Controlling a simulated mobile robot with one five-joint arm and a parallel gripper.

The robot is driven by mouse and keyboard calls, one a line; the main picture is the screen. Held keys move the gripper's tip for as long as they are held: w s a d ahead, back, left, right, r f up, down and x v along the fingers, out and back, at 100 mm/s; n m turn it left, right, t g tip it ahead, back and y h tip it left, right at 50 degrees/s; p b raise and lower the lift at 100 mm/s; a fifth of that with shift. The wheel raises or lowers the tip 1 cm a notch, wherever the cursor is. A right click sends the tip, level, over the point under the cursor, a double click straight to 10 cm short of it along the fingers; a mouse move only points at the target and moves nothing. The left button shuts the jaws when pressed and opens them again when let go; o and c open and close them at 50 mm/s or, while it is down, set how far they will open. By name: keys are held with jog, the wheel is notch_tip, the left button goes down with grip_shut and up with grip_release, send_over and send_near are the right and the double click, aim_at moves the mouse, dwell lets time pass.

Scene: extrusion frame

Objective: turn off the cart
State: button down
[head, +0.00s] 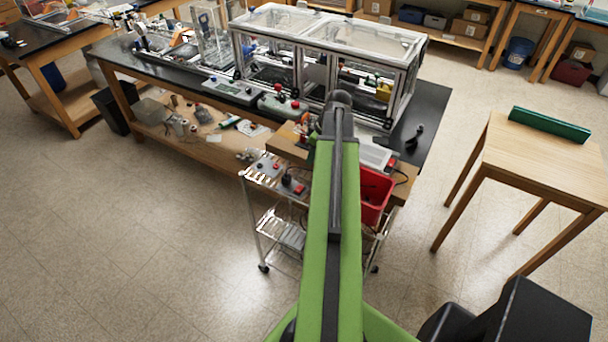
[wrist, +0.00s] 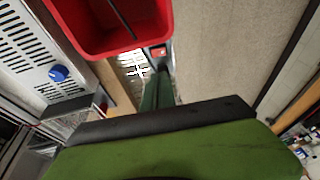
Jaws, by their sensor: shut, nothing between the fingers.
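The cart is a metal trolley on castors with shelves; its top (head: 262,172) carries small controls, including a black knob-like part (head: 287,180) and small red parts. My gripper is hidden behind my green arm in the head view. In the wrist view my gripper (wrist: 160,72) seems to be the narrow dark green shape reaching away from the camera, shut and empty. Just beyond its tip is a small red part (wrist: 158,52) with a pale mark; I cannot tell whether they touch. The state of the cart's switch is too small to read.
A red bin (head: 376,190) is right of my arm; it also fills the top of the wrist view (wrist: 110,48). A slotted grey box with a blue knob (wrist: 59,73) is at left there. A wooden table (head: 535,160) stands right. The floor at left is clear.

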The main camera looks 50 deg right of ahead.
aim_at(298, 190)
jog(key=shift+f, duration=0.1)
jog(key=b+x, duration=0.4)
jog(key=s+b+x, duration=0.1)
jog(key=b+x, duration=0.8)
jog(key=shift+a+f+b, duration=0.3)
jog(key=shift+f, duration=0.25)
jog(key=shift+r, duration=0.1)
